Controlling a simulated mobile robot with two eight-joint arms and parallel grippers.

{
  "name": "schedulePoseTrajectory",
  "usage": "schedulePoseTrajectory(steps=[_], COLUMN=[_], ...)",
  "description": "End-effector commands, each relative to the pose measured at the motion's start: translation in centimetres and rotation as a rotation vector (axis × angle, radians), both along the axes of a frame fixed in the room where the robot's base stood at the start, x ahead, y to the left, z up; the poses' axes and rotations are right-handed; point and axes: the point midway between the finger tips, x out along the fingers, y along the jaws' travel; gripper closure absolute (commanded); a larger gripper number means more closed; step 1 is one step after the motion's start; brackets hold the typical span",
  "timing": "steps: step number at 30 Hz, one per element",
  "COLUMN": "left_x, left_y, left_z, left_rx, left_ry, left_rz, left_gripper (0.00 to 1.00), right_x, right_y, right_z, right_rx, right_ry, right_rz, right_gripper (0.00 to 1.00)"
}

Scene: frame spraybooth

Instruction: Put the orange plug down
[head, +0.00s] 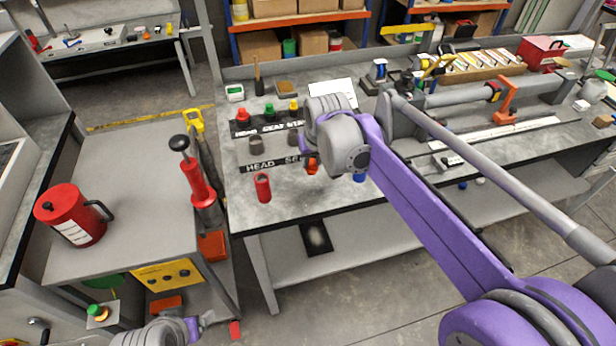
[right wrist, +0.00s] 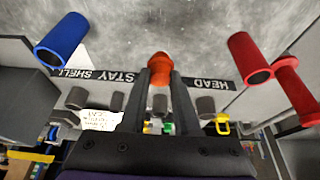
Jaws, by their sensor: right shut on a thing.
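The orange plug (head: 312,166) shows just below my right wrist in the head view, over the bench near its front edge. In the right wrist view the orange plug (right wrist: 160,66) sits between the tips of my right gripper (right wrist: 160,82), which is shut on it. I cannot tell whether the plug touches the bench. In the head view my wrist hides the gripper fingers. A black label strip reading HEAD (head: 268,164) lies beside it; in the right wrist view label lettering (right wrist: 207,84) shows on both sides of the fingers. Only part of my left arm shows, at the bottom left.
A red cylinder (head: 263,188) and a blue one (right wrist: 62,40) stand on either side of the plug. Red, green and yellow knobs (head: 269,110) stand behind on another strip. A red hand pump (head: 194,178) is left of the bench. The bench's front-left corner is bare.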

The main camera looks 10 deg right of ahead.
Motion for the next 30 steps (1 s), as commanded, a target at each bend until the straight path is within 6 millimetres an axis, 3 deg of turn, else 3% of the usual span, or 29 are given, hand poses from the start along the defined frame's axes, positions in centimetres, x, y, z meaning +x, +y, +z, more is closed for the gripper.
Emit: schedulePoseTrajectory(steps=[12, 24, 25, 30], left_x=[-0.1, -0.1, -0.1, -0.1], left_y=[0.0, 0.0, 0.0, 0.0], left_z=[-0.5, -0.7, -0.7, -0.6], left_rx=[-0.002, -0.002, -0.002, -0.003], left_ry=[0.003, 0.004, 0.004, 0.004], left_rz=[0.001, 0.002, 0.002, 0.002], left_gripper=[0.21, 0.21, 0.21, 0.21], right_x=[0.0, 0.0, 0.0, 0.0], right_y=[0.0, 0.0, 0.0, 0.0], right_z=[-4.9, -5.4, -5.5, -5.4], right_rx=[0.0, 0.0, 0.0, 0.0], right_ry=[0.0, 0.0, 0.0, 0.0], right_rz=[0.0, 0.0, 0.0, 0.0], right_gripper=[1.0, 1.0, 0.68, 0.4])
